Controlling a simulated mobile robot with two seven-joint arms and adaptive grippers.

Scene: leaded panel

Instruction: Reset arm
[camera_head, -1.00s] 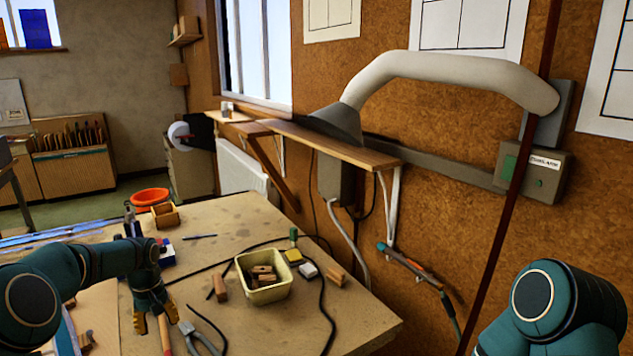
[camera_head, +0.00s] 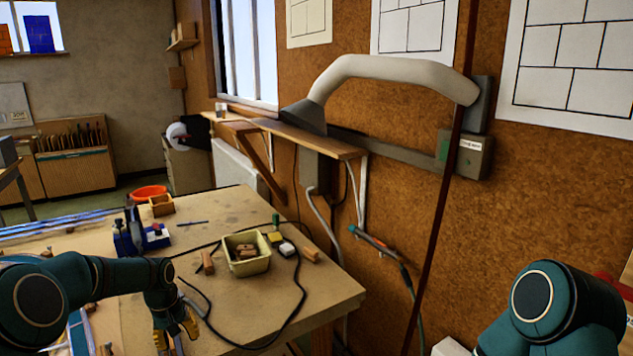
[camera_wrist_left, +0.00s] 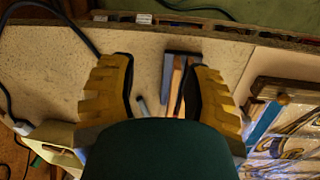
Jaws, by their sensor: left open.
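My left arm comes in from the left over the workbench (camera_head: 330,288). Its gripper (camera_head: 176,338) has yellow fingers and points down near the front of the bench. In the left wrist view the fingers stand wide apart (camera_wrist_left: 163,85). A wooden-handled tool (camera_wrist_left: 177,80) and a grey bar-like thing show between them, against the pale bench top. I see nothing gripped. Only a teal link of my right arm shows at the lower right of the head view; its gripper is out of view.
A cream tub (camera_head: 248,265) holds wooden blocks on the bench. A dark cable loops around it. A blue tool (camera_head: 155,236), an orange bowl (camera_head: 149,192) and a wooden box (camera_head: 162,205) stand farther back. A patterned panel (camera_wrist_left: 285,140) lies beside the gripper. A pipe and shelf (camera_head: 315,140) line the wall.

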